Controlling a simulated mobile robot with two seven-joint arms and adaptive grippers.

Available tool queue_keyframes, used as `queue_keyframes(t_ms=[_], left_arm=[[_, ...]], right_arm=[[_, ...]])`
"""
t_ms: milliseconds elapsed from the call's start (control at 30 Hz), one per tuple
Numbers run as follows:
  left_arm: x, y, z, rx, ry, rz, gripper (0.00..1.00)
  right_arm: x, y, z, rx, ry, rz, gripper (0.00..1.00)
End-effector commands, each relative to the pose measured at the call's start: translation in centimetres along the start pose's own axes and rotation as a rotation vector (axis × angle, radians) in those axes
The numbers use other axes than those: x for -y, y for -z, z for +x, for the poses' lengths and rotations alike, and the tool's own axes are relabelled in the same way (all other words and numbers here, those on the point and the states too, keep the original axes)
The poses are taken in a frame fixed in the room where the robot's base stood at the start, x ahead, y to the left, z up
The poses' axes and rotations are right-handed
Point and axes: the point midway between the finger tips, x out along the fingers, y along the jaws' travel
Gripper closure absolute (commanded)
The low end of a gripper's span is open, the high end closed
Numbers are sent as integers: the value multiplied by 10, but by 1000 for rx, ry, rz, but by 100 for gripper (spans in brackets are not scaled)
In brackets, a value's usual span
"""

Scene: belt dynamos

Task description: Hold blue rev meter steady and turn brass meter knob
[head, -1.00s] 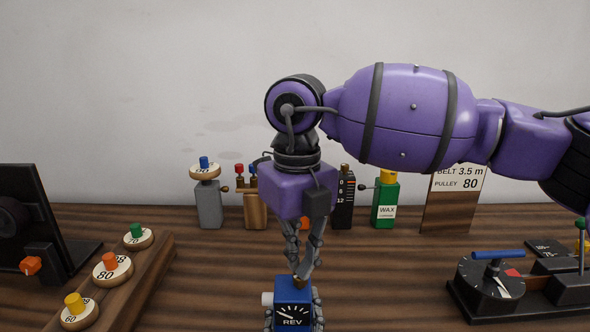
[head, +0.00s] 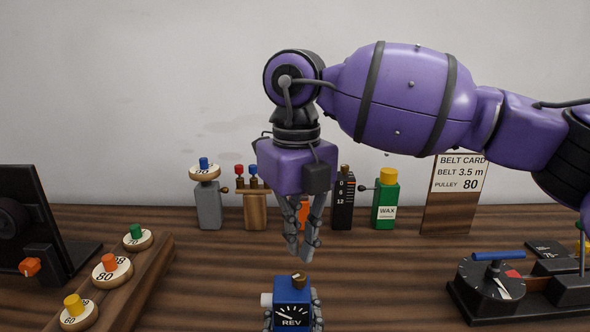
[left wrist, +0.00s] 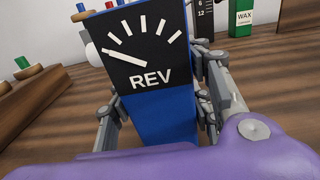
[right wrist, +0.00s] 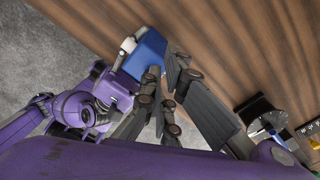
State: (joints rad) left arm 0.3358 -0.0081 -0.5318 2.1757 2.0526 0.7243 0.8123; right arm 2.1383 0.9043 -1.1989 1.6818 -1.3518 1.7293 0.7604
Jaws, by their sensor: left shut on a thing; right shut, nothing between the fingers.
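The blue rev meter (head: 292,294) stands upright at the bottom middle of the head view, with a dial marked REV and a white part on its left side. Its brass knob (head: 299,279) sits on top, in plain sight. My left gripper (head: 292,315) is shut on the meter, one finger on each side; the left wrist view shows the meter (left wrist: 165,118) close up, its needle pointing left. My right gripper (head: 306,258) is shut and empty, pointing down just above the knob and apart from it. The right wrist view shows the meter (right wrist: 150,50) beyond its fingers; the knob cannot be made out there.
A wooden rack with numbered pulleys (head: 112,268) is at the left, near a black stand (head: 30,220). Several small items, including a green wax bottle (head: 386,205), and a belt card (head: 452,195) line the back. A black dial device (head: 490,280) is at the right.

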Motion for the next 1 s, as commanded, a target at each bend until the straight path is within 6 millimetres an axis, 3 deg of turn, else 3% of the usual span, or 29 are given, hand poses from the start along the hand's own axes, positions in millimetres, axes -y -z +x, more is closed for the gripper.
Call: queue_keyframes(t_ms=[233,633,667,800,1000], left_arm=[[-1,6,0,-13,-3,5,99],[-1,8,-1,-16,-2,5,99],[-1,8,-1,-16,-2,5,50],[0,6,-1,-12,-1,4,32],[0,3,-1,-7,0,2,32]], right_arm=[[0,0,-25,1,-1,-1,100],[0,0,-28,1,-1,0,100],[0,0,-28,1,-1,0,100],[0,0,-28,1,-1,0,100],[0,0,-29,2,-1,0,100]])
